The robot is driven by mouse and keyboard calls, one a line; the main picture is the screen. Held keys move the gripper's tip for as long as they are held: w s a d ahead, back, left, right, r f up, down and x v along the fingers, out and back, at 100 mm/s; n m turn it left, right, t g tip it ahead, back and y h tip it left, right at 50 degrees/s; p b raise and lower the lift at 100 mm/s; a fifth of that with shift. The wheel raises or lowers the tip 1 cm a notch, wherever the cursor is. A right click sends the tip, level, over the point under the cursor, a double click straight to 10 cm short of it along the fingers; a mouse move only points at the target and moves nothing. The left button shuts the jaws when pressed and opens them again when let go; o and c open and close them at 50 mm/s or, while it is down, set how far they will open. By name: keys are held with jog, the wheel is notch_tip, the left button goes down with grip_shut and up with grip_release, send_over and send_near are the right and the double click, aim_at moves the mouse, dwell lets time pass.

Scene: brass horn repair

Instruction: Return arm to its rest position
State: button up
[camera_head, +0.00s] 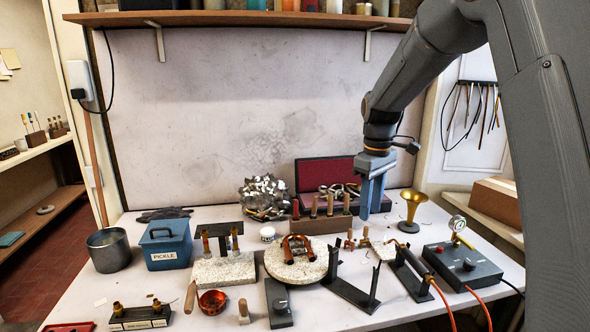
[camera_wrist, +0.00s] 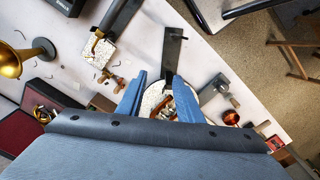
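My gripper (camera_head: 372,202) hangs from the bent arm at the right, pointing down over the back right of the bench. Its blue fingers appear above the bench, in front of the open red-lined case (camera_head: 325,172). In the wrist view my gripper (camera_wrist: 159,78) has its two blue fingers apart, with nothing held between them. A round pale block (camera_wrist: 152,97) with copper-coloured curved tubing (camera_wrist: 172,108) shows below and beyond the fingers. In the head view the round block (camera_head: 270,268) and tubing (camera_head: 298,246) lie at the middle of the bench.
A brass horn bell (camera_head: 411,210) stands right of my gripper. A grey gauge box (camera_head: 462,268) with hoses is at the front right. A black stand (camera_head: 352,290), the blue pickle box (camera_head: 166,244) and a metal pot (camera_head: 109,252) occupy the bench. A shelf (camera_head: 240,18) runs overhead.

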jog(key=s+f+m+t, duration=0.1)
jog(key=s+f+m, duration=0.35)
jog(key=s, duration=0.75)
jog(key=s+f+m+t, duration=0.1)
jog(key=s+f+m, duration=0.35)
jog(key=s, duration=0.75)
notch_tip(320, 180, down, 12)
jog(key=s+g+b, duration=0.1)
jog(key=b, duration=0.9)
jog(key=shift+s+a+r+g, duration=0.15)
jog(key=shift+s+g, duration=0.1)
jog(key=shift+g, duration=0.05)
